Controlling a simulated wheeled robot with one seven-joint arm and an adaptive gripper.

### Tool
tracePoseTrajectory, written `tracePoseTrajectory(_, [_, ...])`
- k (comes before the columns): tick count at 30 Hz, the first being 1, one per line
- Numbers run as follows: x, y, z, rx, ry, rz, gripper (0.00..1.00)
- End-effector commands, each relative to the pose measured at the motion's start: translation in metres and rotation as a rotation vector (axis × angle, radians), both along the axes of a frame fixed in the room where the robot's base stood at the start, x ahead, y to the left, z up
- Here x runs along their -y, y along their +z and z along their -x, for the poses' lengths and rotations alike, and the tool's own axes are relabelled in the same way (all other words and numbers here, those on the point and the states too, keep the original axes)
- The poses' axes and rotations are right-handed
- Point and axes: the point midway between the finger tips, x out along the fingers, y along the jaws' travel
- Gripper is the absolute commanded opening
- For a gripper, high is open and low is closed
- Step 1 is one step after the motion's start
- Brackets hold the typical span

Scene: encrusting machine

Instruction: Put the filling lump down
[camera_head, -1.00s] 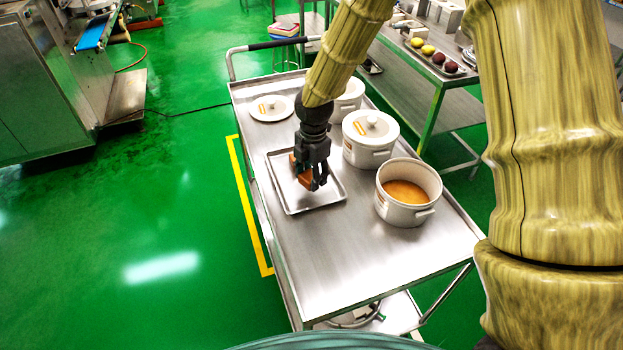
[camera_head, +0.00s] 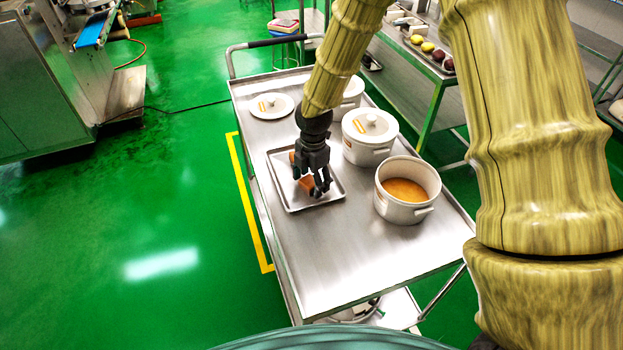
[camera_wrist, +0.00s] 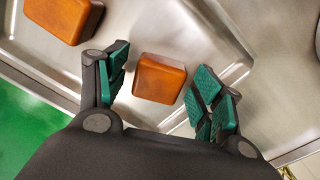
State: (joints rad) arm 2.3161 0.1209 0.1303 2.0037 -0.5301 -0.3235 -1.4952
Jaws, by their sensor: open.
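In the wrist view an orange-brown filling lump (camera_wrist: 159,78) rests on the metal tray (camera_wrist: 215,45), between the two green-padded fingers of my gripper (camera_wrist: 158,85). The fingers are spread, with a gap on each side of the lump. A second similar lump (camera_wrist: 64,18) lies on the tray at the upper left. In the head view my gripper (camera_head: 315,186) is low over the tray (camera_head: 290,207), and the lump (camera_head: 306,184) shows partly behind the fingers.
The tray lies on a steel cart (camera_head: 340,265). To its right stand an open pot (camera_head: 405,210) with orange contents and a lidded pot (camera_head: 369,140). The cart's front is clear.

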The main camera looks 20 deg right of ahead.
Motion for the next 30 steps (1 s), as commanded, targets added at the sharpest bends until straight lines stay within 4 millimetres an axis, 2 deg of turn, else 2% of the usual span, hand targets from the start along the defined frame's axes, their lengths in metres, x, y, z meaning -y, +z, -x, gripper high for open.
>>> tracePoseTrajectory(5, [0.0, 0.003, 0.0, 0.001, 0.0, 0.0, 0.67])
tracePoseTrajectory(11, [0.0, 0.018, 0.0, 0.002, -0.001, -0.001, 0.67])
tracePoseTrajectory(30, [0.001, 0.107, 0.003, 0.002, 0.0, -0.002, 0.67])
